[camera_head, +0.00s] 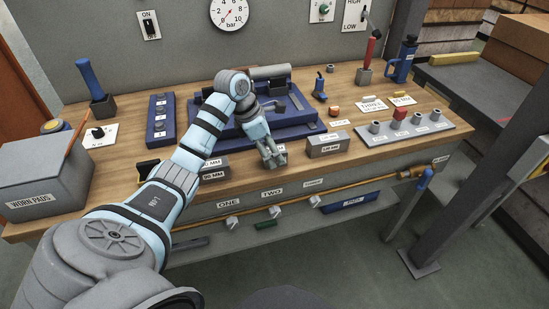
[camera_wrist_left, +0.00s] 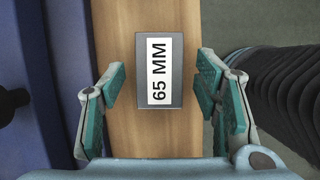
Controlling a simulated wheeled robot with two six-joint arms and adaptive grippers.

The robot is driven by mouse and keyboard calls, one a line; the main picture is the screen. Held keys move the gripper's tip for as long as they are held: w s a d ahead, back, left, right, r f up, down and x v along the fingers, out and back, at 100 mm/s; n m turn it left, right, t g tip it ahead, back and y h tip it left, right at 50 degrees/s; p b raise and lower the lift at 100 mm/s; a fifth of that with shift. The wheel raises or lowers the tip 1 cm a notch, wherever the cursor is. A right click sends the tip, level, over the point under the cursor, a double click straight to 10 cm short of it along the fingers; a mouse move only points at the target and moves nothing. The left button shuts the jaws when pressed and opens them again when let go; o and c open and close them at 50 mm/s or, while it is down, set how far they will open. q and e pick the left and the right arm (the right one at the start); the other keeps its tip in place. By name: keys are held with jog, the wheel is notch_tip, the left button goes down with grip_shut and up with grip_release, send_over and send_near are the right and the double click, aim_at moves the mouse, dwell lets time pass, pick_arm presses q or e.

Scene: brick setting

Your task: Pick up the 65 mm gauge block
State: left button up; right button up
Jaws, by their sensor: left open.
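The 65 mm gauge block (camera_wrist_left: 160,71) is a grey block with a white "65 MM" label, lying on the wooden bench in the left wrist view. It shows between my left gripper's open, teal-padded fingers (camera_wrist_left: 161,97), with a gap on each side and no contact visible. In the head view my left gripper (camera_head: 273,157) hangs near the bench's front edge. My right gripper is out of view.
Another labelled grey block (camera_head: 214,172) lies left of the gripper. A blue plate (camera_head: 293,133) with a vise-like fixture is behind. A grey strip (camera_head: 405,135) with several cylinders and a red piece lies at right. An orange pipe (camera_head: 330,185) runs below the front edge.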

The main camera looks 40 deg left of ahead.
pick_arm(q)
jog(key=shift+x, duration=0.95)
jog(key=shift+w+r, duration=0.1)
jog(key=shift+r, duration=0.05)
grip_shut()
